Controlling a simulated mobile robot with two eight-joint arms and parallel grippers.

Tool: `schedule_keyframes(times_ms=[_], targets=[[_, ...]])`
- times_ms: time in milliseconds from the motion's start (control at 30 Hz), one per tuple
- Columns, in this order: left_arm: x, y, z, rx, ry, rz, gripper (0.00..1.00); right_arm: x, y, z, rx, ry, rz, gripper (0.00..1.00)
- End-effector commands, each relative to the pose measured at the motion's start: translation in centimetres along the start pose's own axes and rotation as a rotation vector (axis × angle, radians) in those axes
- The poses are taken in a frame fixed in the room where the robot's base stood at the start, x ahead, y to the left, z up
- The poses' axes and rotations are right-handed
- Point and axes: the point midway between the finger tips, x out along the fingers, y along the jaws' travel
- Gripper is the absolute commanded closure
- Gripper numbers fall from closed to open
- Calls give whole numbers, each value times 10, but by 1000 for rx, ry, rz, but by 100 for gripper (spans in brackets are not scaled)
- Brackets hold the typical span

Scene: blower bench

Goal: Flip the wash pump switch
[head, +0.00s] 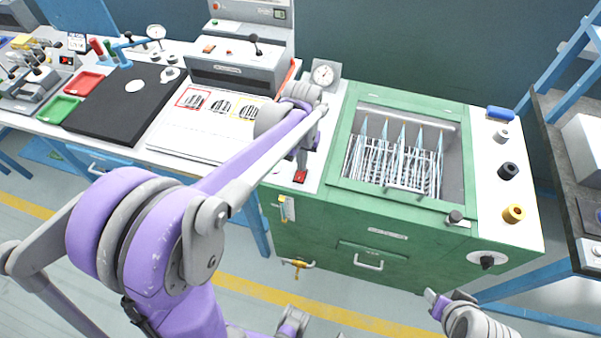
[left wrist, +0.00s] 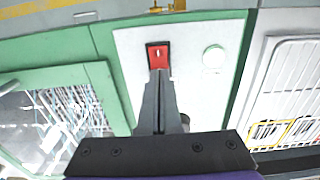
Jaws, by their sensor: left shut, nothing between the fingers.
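The wash pump switch looks to be the red rocker switch (head: 300,177) in a dark frame, on the pale panel at the left of the green wash cabinet (head: 340,250). In the left wrist view the switch (left wrist: 158,57) shows a small white mark. My left gripper (head: 302,166) points down at it, and it also shows in the left wrist view (left wrist: 159,74). Its fingers are shut and empty. Their tips overlap the near edge of the switch in the picture; I cannot tell if they touch it. A grey part at the lower right looks like my right gripper (head: 438,304); its fingers are unclear.
A round white button (left wrist: 213,56) sits beside the switch. A gauge (head: 325,74) stands behind it. The open basin (head: 452,165) with a wire rack is to its right. A white sheet with printed pictures (head: 192,140) lies left. Black and yellow knobs (head: 513,213) line the right panel.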

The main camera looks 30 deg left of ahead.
Motion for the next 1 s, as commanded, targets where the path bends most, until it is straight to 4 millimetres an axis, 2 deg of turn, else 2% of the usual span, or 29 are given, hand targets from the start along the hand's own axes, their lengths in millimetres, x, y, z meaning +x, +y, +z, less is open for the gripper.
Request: schedule_keyframes(times_ms=[600, 1000], targets=[[7, 0, 0, 0, 0, 0, 100, 4, 0, 4, 0, -2, 0, 50], [-21, 0, -1, 0, 2, 0, 100, -12, 0, -10, 0, 8, 0, 50]])
